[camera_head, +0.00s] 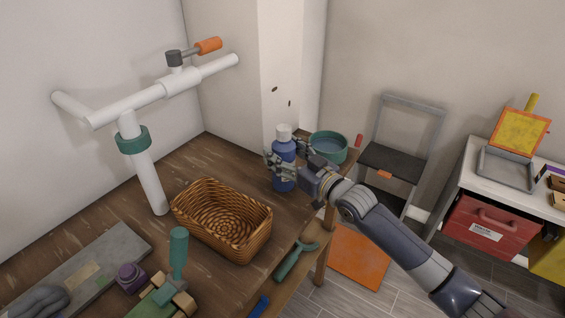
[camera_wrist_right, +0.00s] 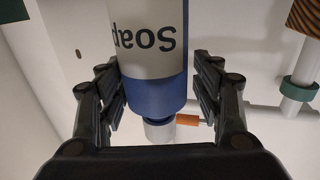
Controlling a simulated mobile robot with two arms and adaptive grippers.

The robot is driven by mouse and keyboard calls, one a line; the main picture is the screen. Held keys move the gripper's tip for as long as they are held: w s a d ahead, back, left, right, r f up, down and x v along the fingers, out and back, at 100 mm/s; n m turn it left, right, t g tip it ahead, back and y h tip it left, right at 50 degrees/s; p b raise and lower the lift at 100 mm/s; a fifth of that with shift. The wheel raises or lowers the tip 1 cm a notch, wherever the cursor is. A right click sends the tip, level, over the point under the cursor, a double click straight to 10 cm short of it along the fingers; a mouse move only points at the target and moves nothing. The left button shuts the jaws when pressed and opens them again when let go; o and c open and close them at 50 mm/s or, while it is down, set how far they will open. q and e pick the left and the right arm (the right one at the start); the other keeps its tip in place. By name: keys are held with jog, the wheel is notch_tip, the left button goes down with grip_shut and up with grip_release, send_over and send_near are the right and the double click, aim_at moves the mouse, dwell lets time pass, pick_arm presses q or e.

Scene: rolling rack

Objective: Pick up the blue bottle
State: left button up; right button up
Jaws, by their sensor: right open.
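The blue bottle (camera_head: 284,172) has a white cap and stands upright near the back right corner of the wooden table (camera_head: 180,181). In the right wrist view the bottle (camera_wrist_right: 158,92) shows upside down, with a pale label reading "Soap". My right gripper (camera_head: 290,161) reaches in from the right at the bottle's height. Its two fingers (camera_wrist_right: 160,95) stand on either side of the bottle, open, with a small gap visible at the right finger. Contact at the left finger is hard to tell. My left gripper is not in view.
A wicker basket (camera_head: 181,204) stands left of the bottle, and a teal pot (camera_head: 328,147) close behind it to the right. A white pipe with an orange-handled valve (camera_head: 150,180) rises at the left. Tools lie at the front. The table's right edge is near the bottle.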

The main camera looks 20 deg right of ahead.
jog(key=shift+w+r, duration=0.1)
jog(key=shift+w, duration=0.2)
jog(key=x, duration=0.2)
jog(key=p+x, duration=0.1)
jog(key=x, duration=0.1)
jog(key=shift+d+f, duration=0.15)
jog(key=shift+f, duration=0.05)
jog(key=shift+w, duration=0.2)
jog(key=shift+s, duration=0.1)
jog(key=shift+c, duration=0.2)
jog(key=c, duration=1.3)
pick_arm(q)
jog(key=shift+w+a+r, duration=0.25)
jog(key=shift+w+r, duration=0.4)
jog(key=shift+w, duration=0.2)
pick_arm(e)
jog(key=shift+c, duration=0.3)
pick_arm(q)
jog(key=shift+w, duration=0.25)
pick_arm(e)
grip_shut()
